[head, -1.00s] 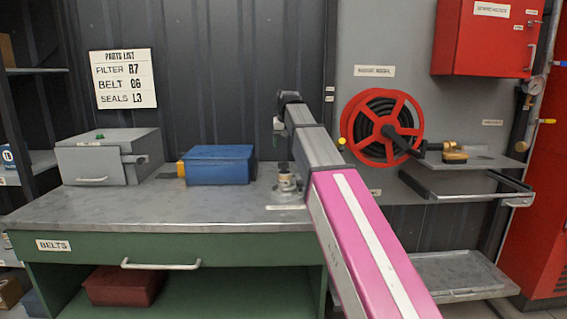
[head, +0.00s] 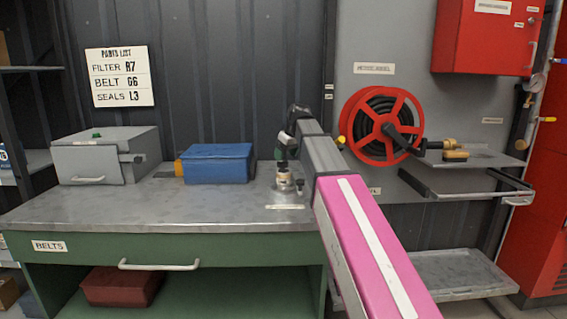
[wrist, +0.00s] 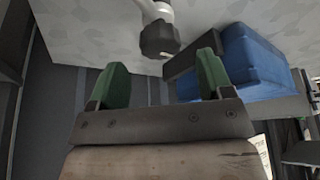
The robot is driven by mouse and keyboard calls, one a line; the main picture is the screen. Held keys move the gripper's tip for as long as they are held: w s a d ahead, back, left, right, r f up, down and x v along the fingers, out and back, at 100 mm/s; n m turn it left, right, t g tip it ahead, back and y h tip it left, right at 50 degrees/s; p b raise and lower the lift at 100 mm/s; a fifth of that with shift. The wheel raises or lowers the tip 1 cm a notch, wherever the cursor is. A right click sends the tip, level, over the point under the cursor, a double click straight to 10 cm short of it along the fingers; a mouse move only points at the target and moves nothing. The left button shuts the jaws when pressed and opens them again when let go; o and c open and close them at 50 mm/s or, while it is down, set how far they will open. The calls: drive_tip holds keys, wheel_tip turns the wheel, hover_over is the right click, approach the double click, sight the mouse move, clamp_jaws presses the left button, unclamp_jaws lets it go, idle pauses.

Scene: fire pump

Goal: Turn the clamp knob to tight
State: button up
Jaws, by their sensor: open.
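The clamp knob shows in the wrist view as a dark, ridged knob (wrist: 160,39) on a pale metal stem. In the head view its small metal fitting (head: 285,184) stands at the right end of the workbench, with the knob's top largely hidden by my gripper. My gripper (head: 287,158) is just above the fitting. In the wrist view my gripper (wrist: 163,62) has its two green fingers apart, with nothing between them. The knob lies just beyond the fingertips, roughly midway across the gap. I cannot see contact.
A blue box (head: 217,164) sits on the workbench (head: 150,208), left of the fitting. A grey metal box (head: 100,158) is farther left. A red hose reel (head: 382,125) and a shelf with a brass nozzle (head: 455,155) are to the right. The bench front is clear.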

sight(283, 162)
drive_tip(key=shift+x, duration=2.05)
drive_tip(key=c, duration=0.9)
